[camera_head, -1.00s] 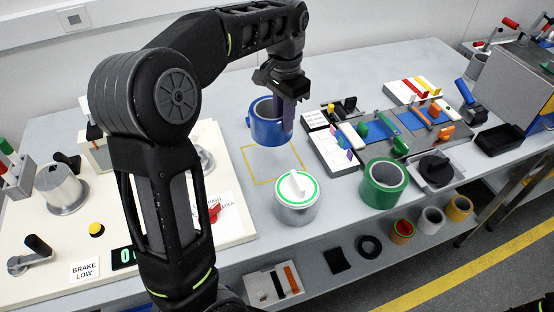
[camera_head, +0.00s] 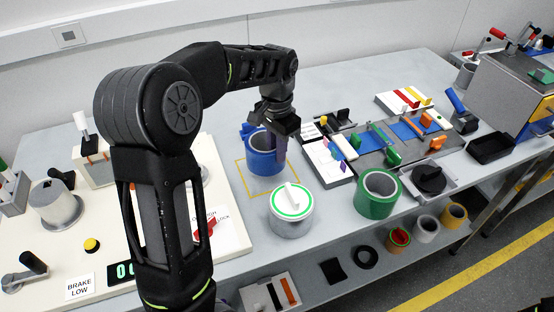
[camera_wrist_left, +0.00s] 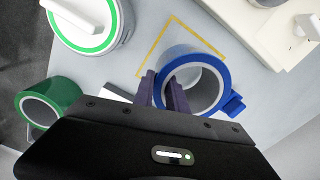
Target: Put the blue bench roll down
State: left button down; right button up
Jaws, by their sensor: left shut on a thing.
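The blue bench roll (camera_head: 262,163) is a hollow ring with a small blue piece sticking out at its side. My left gripper (camera_head: 279,148) is shut on its wall. In the left wrist view the blue roll (camera_wrist_left: 213,68) has one finger of my left gripper (camera_wrist_left: 162,90) inside the ring and one outside. The roll overlaps part of the yellow square outline (camera_head: 297,180) on the bench. I cannot tell whether its base touches the bench. My right gripper is not in view.
A lidded tin with a green-ringed top (camera_head: 291,222) stands just in front of the outline. A green roll (camera_head: 378,208) and a board with several coloured parts (camera_head: 390,152) lie to the right. A cream panel (camera_head: 228,237) is at the left. The front of the outline is bare.

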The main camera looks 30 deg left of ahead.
pick_arm(q)
jog(key=shift+f, duration=1.85)
jog(key=shift+f, duration=0.15)
jog(key=c, duration=1.3)
grip_release()
jog(key=shift+c, duration=0.2)
notch_tip(320, 180, up, 12)
jog(key=shift+r, duration=0.15)
